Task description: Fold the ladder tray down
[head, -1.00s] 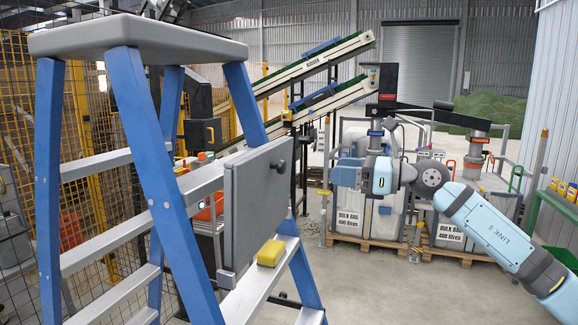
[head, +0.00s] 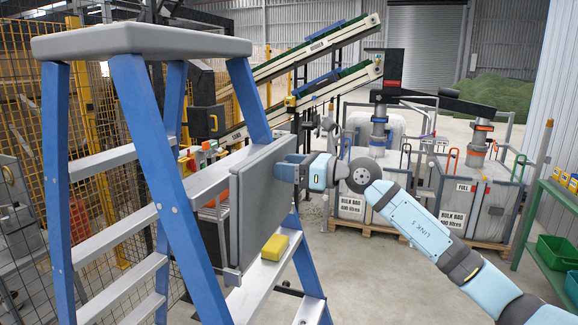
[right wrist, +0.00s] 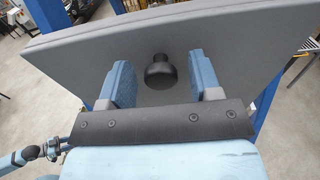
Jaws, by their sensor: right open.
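The grey ladder tray (head: 256,205) stands upright against the side of the blue ladder (head: 165,190). Its dark round knob (right wrist: 160,68) shows in the right wrist view, between the fingers of my right gripper (right wrist: 158,84). The fingers are apart, one on each side of the knob, with a gap to it on both sides. In the head view my right gripper (head: 284,170) is at the upper right part of the tray's face and hides the knob. I cannot tell whether the fingertips touch the panel. My left gripper is not in view.
A yellow block (head: 273,247) lies on a ladder step below the tray. Behind my right arm stand white bulk bags (head: 352,205) on pallets. A green shelf (head: 548,255) is at the far right. The floor right of the ladder is clear.

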